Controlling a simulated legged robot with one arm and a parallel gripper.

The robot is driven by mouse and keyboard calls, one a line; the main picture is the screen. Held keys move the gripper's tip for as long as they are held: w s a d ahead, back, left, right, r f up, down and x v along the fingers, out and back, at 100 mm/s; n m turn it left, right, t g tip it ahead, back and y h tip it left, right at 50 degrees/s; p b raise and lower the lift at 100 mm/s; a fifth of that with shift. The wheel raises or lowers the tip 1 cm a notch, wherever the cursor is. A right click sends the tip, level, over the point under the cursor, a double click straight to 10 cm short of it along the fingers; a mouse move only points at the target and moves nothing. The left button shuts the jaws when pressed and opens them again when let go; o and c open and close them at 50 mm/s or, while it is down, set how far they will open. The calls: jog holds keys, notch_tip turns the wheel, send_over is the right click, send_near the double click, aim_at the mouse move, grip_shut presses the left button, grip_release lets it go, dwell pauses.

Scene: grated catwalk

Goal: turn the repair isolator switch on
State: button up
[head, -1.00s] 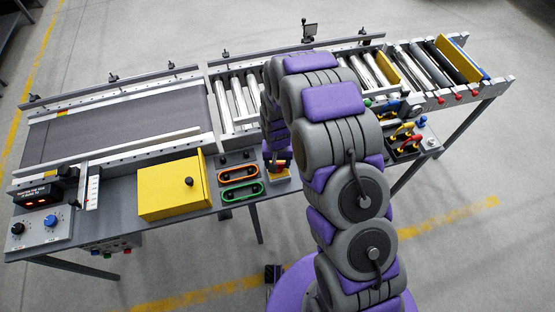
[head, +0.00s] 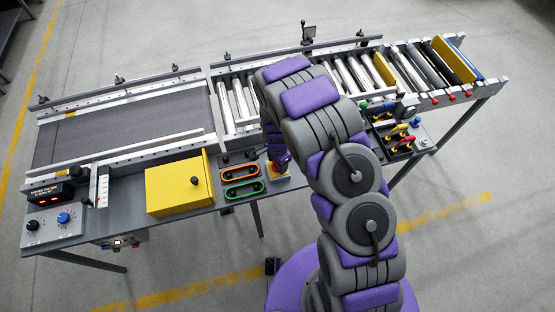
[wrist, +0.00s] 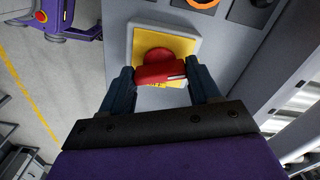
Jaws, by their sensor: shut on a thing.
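The repair isolator switch is a red rotary handle (wrist: 160,72) on a square yellow plate (wrist: 184,46). In the wrist view the handle lies across the picture, slightly tilted, with a pale mark near its right end. My gripper (wrist: 162,78) has one finger at each end of the handle and is shut on it. In the head view the yellow plate (head: 281,175) shows at the front edge of the bench, just right of the orange and green rings. There my gripper (head: 277,160) comes down over the switch and hides most of the handle.
A yellow box (head: 178,187) with a black knob stands left of the orange ring (head: 241,171) and green ring (head: 243,190). A tray with red and yellow handles (head: 402,137) is right of my arm. Conveyor rollers (head: 350,75) run behind. Floor in front is open.

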jog(key=shift+w+r+m+p, duration=0.15)
jog(key=shift+m+p, duration=0.25)
jog(key=shift+m, duration=1.8)
jog(key=shift+a, duration=0.1)
jog(key=o, duration=1.1)
jog(key=shift+c, duration=0.2)
notch_tip(320, 180, up, 17)
jog(key=p, duration=0.1)
jog(key=shift+p, duration=0.4)
